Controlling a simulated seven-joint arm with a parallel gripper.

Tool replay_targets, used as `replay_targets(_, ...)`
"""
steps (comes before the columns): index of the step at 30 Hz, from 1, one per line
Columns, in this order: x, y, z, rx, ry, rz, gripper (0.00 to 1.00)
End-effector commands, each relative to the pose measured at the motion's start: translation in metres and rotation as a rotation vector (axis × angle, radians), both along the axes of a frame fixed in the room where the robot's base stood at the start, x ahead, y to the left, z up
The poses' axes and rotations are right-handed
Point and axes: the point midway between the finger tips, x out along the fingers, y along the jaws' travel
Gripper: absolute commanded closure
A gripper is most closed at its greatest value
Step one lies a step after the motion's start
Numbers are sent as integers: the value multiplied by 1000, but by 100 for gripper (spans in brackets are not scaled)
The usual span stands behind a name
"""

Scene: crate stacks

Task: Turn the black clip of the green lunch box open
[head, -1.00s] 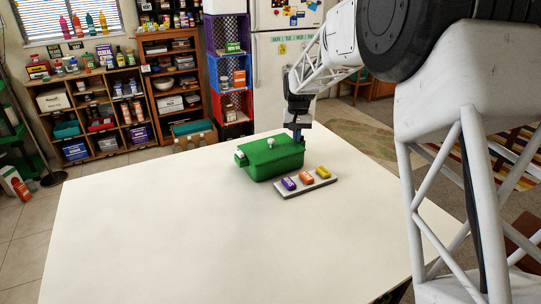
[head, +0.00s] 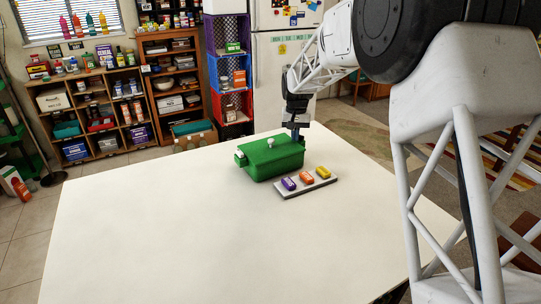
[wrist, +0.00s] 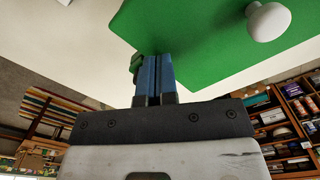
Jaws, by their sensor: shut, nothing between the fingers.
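The green lunch box (head: 270,160) stands on the white table, its lid down, with a white knob (head: 270,143) on top. In the wrist view the green lid (wrist: 205,45) and the white knob (wrist: 268,21) fill the upper part. My gripper (head: 295,136) is at the back right edge of the box. Its blue fingers (wrist: 153,75) are together and empty, beside the edge of the lid. A small green part (wrist: 136,64) shows just left of the fingers. I cannot make out the black clip in either view.
A grey board (head: 304,187) with purple, orange and yellow blocks lies right in front of the box. A white part (head: 240,157) shows at the box's left end. The white table (head: 180,240) is clear in front and left.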

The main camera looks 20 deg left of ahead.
Motion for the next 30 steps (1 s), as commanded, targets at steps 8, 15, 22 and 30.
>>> replay_targets(8, 3, 2, 0, 0, 0, 0, 100)
replay_targets(15, 7, 4, 0, 0, -1, 0, 100)
replay_targets(22, 7, 4, 0, 0, 0, 0, 100)
replay_targets(30, 8, 4, 0, 0, 0, 0, 100)
